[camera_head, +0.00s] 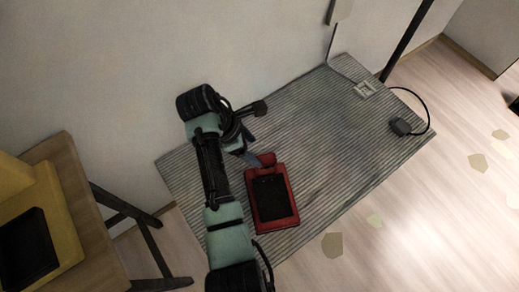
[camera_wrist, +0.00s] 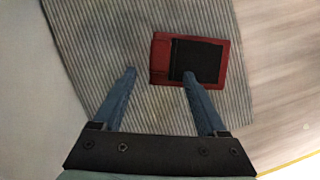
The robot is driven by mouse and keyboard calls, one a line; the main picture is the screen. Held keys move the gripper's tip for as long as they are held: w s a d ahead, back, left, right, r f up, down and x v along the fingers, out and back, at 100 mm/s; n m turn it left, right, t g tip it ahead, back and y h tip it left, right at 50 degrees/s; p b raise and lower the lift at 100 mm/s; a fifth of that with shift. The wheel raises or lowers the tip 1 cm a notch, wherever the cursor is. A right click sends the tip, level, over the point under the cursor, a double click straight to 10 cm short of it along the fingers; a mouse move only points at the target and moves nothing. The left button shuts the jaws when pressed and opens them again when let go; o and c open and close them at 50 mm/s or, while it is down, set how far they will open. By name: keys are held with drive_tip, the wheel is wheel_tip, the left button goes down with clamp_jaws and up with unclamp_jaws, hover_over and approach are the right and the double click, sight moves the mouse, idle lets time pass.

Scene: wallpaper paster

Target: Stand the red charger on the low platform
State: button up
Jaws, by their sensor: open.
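The red charger (camera_head: 281,217), a red rectangular frame with a dark inset panel, rests on a grey striped surface (camera_head: 330,120) that appears to be the low platform. It looks flat, panel up, though its tilt is hard to judge. In the wrist view the charger (camera_wrist: 160,62) is just beyond my fingers on the striped surface (camera_wrist: 90,40). My gripper (camera_wrist: 159,73) is open and empty, and its right fingertip overlaps the charger's near edge in the picture. In the head view my gripper (camera_head: 252,158) is at the charger's upper end; contact cannot be told.
A wooden table (camera_head: 62,160) at left bears a yellow stand (camera_head: 50,205) with a dark panel. A dark corded block (camera_head: 401,127) and a pale square plate (camera_head: 365,89) are at the striped surface's right end. A wall is behind. Pale scraps (camera_head: 332,245) lie on the floor.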

drive_tip(key=shift+v, duration=1)
drive_tip(key=w+r+m+t+y, duration=0.1)
drive_tip(key=w+r+m+t, duration=0.25)
drive_tip(key=r, duration=0.65)
drive_tip(key=w+r+m+t+y, duration=0.1)
drive_tip(key=w+r+m+t, duration=0.3)
drive_tip(key=r, duration=0.6)
drive_tip(key=w+r+m+t+y, duration=0.1)
drive_tip(key=w+r+m+t, duration=0.2)
drive_tip(key=w+r+t, duration=0.45)
drive_tip(key=s+r+m+t+y, duration=0.1)
drive_tip(key=s+r+m+t, duration=0.15)
drive_tip(key=r, duration=0.65)
drive_tip(key=s+r+m+t, duration=0.1)
drive_tip(key=s+r+m, duration=0.15)
drive_tip(key=r, duration=0.75)
drive_tip(key=s+d+r+m+t, duration=0.3)
drive_tip(key=s+r+m+t, duration=0.2)
drive_tip(key=s+r, duration=1.1)
drive_tip(key=r+t, duration=0.1)
drive_tip(key=t, duration=0.2)
drive_tip(key=shift+s+r, duration=0.35)
